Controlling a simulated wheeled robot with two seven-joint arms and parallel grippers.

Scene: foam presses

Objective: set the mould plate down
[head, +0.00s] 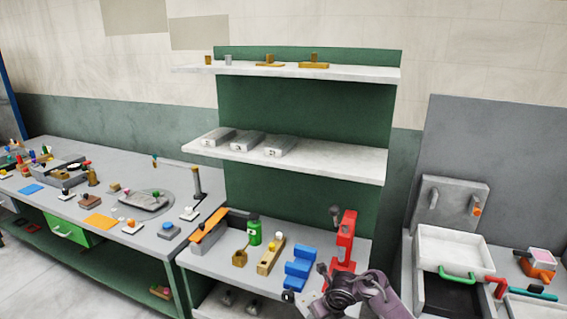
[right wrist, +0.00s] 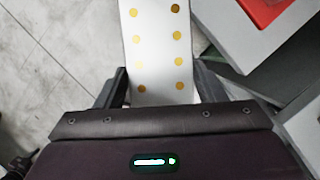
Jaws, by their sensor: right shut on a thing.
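The mould plate (right wrist: 157,45) is a flat pale plate with two rows of round gold spots. It shows in the right wrist view, running up out of the top edge, so its far end is cut off. My right gripper (right wrist: 162,82) is shut on its near end, with one dark finger along each side. Pale floor shows to the left of the plate and a grey surface to its right. In the head view my right arm comes in at the bottom, in front of the bench with the red press. My left gripper is not in view.
A red press (head: 345,240) and a blue stepped block (head: 299,268) stand on the middle bench. A green bottle (head: 254,232) is further left. Grey moulds (head: 247,141) lie on the middle shelf. A white basin (head: 455,250) is at the right.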

